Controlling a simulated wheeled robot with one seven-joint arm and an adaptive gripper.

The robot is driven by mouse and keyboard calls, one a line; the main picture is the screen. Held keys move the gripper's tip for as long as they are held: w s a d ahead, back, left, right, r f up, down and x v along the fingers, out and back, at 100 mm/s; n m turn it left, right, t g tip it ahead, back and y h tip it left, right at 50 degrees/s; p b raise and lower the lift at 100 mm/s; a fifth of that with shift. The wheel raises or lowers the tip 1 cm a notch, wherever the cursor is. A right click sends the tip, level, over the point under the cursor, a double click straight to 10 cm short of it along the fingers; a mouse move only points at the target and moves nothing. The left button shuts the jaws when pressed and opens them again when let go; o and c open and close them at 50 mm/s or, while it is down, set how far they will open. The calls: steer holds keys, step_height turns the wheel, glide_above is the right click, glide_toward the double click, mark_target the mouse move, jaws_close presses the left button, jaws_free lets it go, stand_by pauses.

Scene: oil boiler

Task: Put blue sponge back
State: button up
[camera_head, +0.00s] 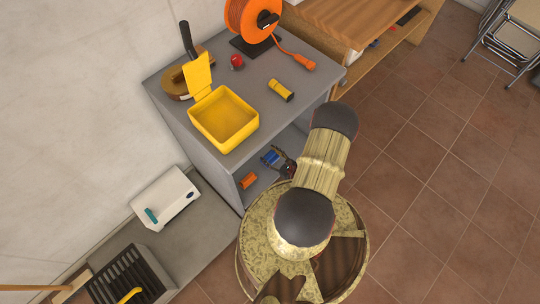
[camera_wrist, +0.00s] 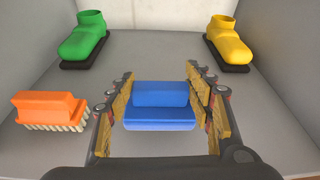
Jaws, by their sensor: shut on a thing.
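The blue sponge (camera_wrist: 160,112) is a two-part block, with a narrower top on a wider base. It sits between the fingers of my gripper (camera_wrist: 160,82), which is shut on it from both sides. In the head view the gripper (camera_head: 284,166) reaches into the lower opening of the grey cabinet (camera_head: 188,133), where a small bit of blue (camera_head: 270,157) shows. The sponge is close above or on the grey shelf floor (camera_wrist: 155,50); I cannot tell if it touches.
An orange brush (camera_wrist: 48,110) lies just left of the gripper. A green boot-shaped item (camera_wrist: 84,40) and a yellow one (camera_wrist: 230,42) stand on dark bases at the back. Cabinet walls close both sides. A yellow box (camera_head: 224,120) stands open on top.

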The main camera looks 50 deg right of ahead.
step_height(320, 180, down, 2)
steer(key=shift+a+f+b, duration=0.1)
steer(key=shift+f+b, duration=0.1)
steer(key=shift+b, duration=0.3)
steer(key=shift+r, duration=0.1)
steer(key=o, duration=1.4)
steer(key=shift+c, duration=0.2)
steer(key=shift+s, duration=0.1)
steer(key=shift+s+r, duration=0.15)
steer(key=shift+s, duration=0.2)
steer(key=p+v, duration=0.3)
steer(key=v, duration=0.8)
steer(key=shift+p, duration=0.35)
